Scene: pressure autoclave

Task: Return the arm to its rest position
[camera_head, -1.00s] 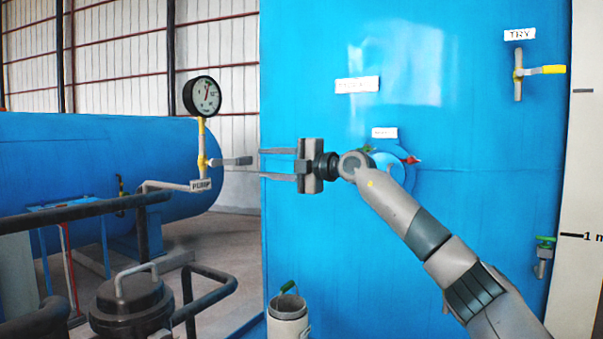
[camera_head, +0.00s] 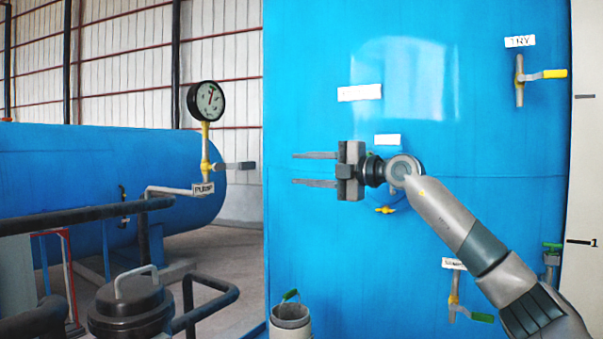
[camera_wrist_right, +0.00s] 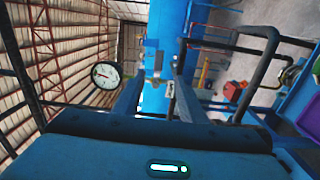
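My right gripper (camera_head: 315,170) points left in front of the blue tank (camera_head: 300,80) in the head view. Its two fingers are apart with nothing between them. Its fingers (camera_wrist_right: 152,100) also show apart and empty in the right wrist view. The right arm comes in from the lower right. The pump valve's grey lever (camera_head: 236,165) is to the left of the fingertips, clear of them. My left gripper is not in view.
A pressure gauge (camera_head: 206,100) stands above the PUMP label (camera_head: 203,189). The TRY valve (camera_head: 519,80) has a yellow handle at upper right. Another valve with a green handle (camera_head: 482,317) is below the arm. A grey bucket-like container (camera_head: 290,325) stands below the gripper.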

